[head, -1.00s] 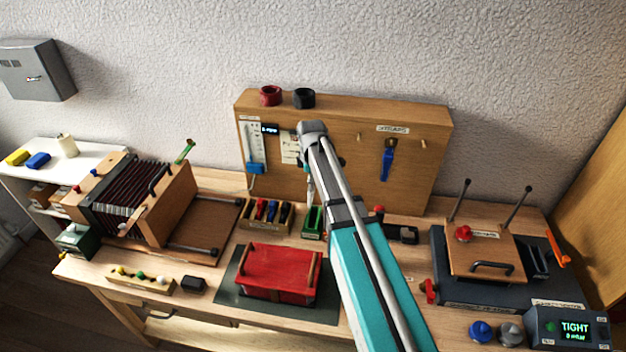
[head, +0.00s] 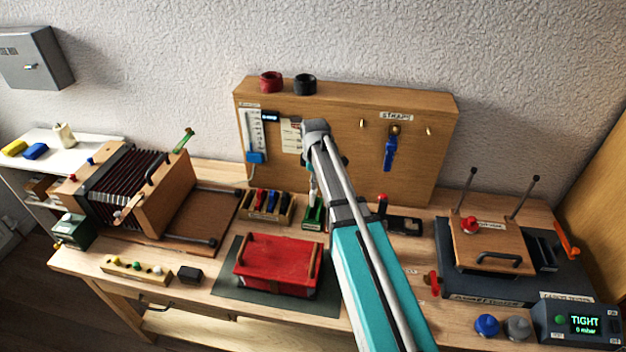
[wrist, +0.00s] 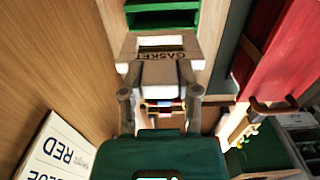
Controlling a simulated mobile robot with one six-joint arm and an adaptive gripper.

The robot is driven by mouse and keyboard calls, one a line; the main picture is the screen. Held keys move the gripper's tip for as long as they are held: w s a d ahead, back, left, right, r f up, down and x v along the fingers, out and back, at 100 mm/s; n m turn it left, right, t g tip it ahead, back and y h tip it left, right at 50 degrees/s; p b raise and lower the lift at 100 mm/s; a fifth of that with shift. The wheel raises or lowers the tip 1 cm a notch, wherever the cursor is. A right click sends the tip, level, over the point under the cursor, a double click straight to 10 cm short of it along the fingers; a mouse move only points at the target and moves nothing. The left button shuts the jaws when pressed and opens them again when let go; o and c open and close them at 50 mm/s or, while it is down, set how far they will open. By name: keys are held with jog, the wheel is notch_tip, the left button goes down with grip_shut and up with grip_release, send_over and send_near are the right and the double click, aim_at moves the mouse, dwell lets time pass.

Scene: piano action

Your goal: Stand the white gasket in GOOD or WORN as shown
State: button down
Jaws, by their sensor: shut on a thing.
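The white gasket (wrist: 188,50) is a pale square frame with GASKET written on it in the wrist view. My gripper (wrist: 160,78) is shut on its near side. In the head view a small white piece (head: 313,184), which looks like the gasket, hangs just above the green slotted rack (head: 314,217). The rack also shows beyond the gasket in the wrist view (wrist: 165,17); whether they touch is unclear. My arm hides most of the gripper in the head view. The tester display (head: 585,322) reads TIGHT, 0 mbar. I cannot read any GOOD or WORN label.
A wooden rack (head: 266,205) with coloured pieces stands left of the green rack. A red box (head: 277,265) lies in front, and an upright wooden panel (head: 370,150) stands behind. A card (wrist: 58,148) reading RED and BLUE shows in the wrist view. Bellows (head: 135,190) stand left.

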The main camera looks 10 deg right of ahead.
jog(key=shift+f+b, duration=1.85)
jog(key=shift+f, duration=0.25)
jog(key=shift+s, duration=0.15)
jog(key=shift+f+b, duration=2.2)
dwell(2.1)
dwell(0.4)
jog(key=shift+c, duration=1.3)
grip_release()
jog(key=shift+o, duration=1.2)
